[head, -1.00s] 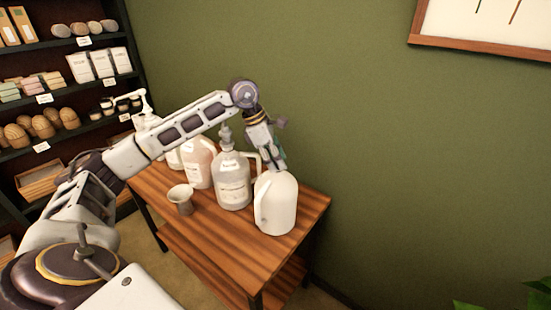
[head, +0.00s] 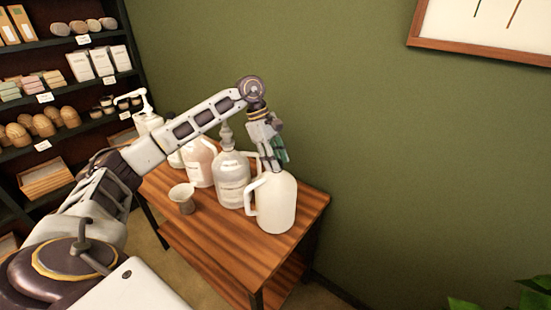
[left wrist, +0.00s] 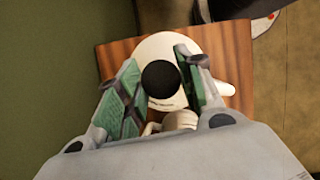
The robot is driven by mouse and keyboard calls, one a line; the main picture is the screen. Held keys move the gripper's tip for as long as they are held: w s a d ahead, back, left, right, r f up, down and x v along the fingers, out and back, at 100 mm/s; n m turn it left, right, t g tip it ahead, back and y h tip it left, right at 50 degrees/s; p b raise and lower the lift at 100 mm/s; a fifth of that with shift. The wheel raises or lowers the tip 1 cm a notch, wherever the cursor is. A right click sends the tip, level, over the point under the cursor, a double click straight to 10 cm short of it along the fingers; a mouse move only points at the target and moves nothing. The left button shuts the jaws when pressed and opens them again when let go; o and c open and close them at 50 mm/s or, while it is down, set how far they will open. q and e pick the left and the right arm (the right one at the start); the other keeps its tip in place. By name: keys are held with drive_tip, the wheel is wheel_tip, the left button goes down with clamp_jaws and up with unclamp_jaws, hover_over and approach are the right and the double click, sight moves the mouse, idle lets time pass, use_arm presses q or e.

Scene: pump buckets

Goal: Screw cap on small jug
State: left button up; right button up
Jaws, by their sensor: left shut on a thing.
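The small jug (head: 276,208) is white with a side handle and stands upright at the right end of the wooden table. My left gripper (head: 274,166) is directly over its top, pointing down. In the left wrist view, the black cap (left wrist: 160,80) sits between the green pads of my left gripper (left wrist: 158,84), above the white jug (left wrist: 157,46). The gripper is shut on the cap. The jug's neck is hidden under the cap and fingers, so I cannot see how the threads meet. My right gripper is not in view.
A clear labelled jug (head: 233,182) stands close to the left of the white jug. A pinkish jug (head: 199,164), a white pump bottle (head: 146,120) and a small grey cup (head: 182,198) are farther left. The wooden table's (head: 225,245) front is bare. A green wall rises behind.

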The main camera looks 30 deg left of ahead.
use_arm(q)
drive_tip(key=shift+m+g, duration=0.7)
drive_tip(key=shift+m, duration=0.9)
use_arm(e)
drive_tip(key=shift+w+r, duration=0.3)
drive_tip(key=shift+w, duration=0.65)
use_arm(q)
drive_tip(key=o, duration=1.1)
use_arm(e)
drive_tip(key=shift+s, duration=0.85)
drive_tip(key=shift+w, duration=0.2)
